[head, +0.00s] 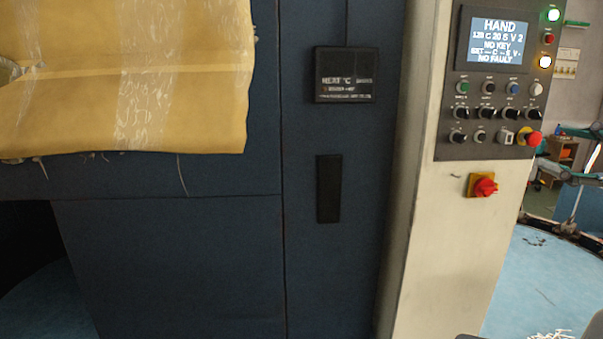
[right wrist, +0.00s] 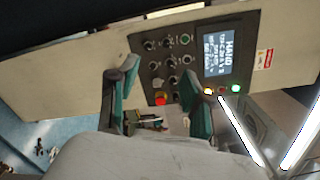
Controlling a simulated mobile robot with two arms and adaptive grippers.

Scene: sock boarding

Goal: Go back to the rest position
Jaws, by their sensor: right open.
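My right gripper (right wrist: 158,75) shows in the right wrist view with its two teal-padded fingers spread apart. It is open, with nothing held between the fingers. Beyond the fingers is the control panel (right wrist: 215,45), seen tilted, with its lit screen, knobs and a red button. In the head view the same control panel (head: 492,82) is upright on a cream column at the right. Its screen reads "HAND" and "NO FAULT". Only small grey parts, perhaps of my right arm, show at the bottom right edge there. My left gripper is in neither view.
A dark blue machine cabinet (head: 170,250) fills the left and middle of the head view. A yellow cloth-like cover (head: 190,90) with frayed threads hangs over its upper left. A red rotary switch (head: 484,187) sits on the cream column (head: 440,250). Blue floor (head: 545,270) shows at right.

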